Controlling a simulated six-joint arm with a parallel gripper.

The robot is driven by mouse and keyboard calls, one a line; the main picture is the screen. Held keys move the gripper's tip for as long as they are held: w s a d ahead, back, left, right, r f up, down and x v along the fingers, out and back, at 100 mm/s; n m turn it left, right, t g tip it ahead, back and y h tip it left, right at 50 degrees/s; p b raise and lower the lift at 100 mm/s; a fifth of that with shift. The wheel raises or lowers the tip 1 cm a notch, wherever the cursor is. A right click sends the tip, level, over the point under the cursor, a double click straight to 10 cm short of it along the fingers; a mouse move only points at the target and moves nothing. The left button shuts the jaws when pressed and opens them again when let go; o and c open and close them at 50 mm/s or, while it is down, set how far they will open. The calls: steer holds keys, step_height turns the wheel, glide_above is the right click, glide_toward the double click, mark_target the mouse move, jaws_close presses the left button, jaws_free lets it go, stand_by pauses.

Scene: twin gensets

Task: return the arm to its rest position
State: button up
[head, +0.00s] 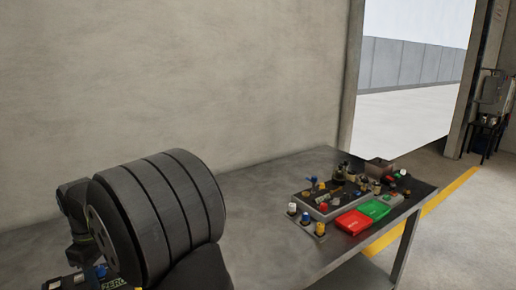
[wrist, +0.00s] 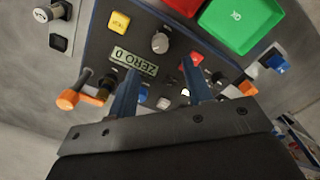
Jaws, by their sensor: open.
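My gripper (wrist: 162,82) shows in the wrist view with its two blue fingers apart and nothing seen between them. It points at a dark control panel (wrist: 98,38) with a "ZERO D" label (wrist: 133,61). The panel has a yellow button (wrist: 118,22), a grey knob (wrist: 160,43) and a red button (wrist: 192,60). I cannot tell how far the fingertips are from the panel. In the head view my dark arm fills the lower left. The gripper is hidden there, and a bit of a panel with a "ZERO" label (head: 114,283) shows at the bottom edge.
In the head view a metal table (head: 275,180) carries a second control panel (head: 330,208) with several knobs, a red pad (head: 353,222) and a green pad (head: 380,206). The tabletop between my arm and that panel is bare. A concrete wall (head: 200,80) stands behind.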

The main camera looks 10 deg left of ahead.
steer(key=shift+r, duration=1.9)
steer(key=shift+o, duration=1.1)
steer(key=o, duration=0.4)
steer(key=shift+w+a+r, duration=0.1)
steer(key=shift+w+r, duration=0.1)
steer(key=shift+w, duration=0.05)
steer(key=o, duration=0.6)
steer(key=w+r+m, duration=0.1)
steer(key=w, duration=0.1)
steer(key=w+a+r+m, duration=0.1)
steer(key=w+r, duration=0.1)
steer(key=w+a+r+m, duration=0.1)
steer(key=shift+w+a+r, duration=0.25)
steer(key=shift+w+r, duration=0.05)
steer(key=shift+w, duration=0.1)
steer(key=shift+c, duration=0.2)
steer(key=w+r+m, duration=0.6)
steer(key=w+r, duration=0.1)
steer(key=w, duration=0.1)
step_height(320, 180, down, 10)
steer(key=shift+a+r, duration=0.2)
steer(key=shift+w, duration=0.1)
step_height(320, 180, up, 10)
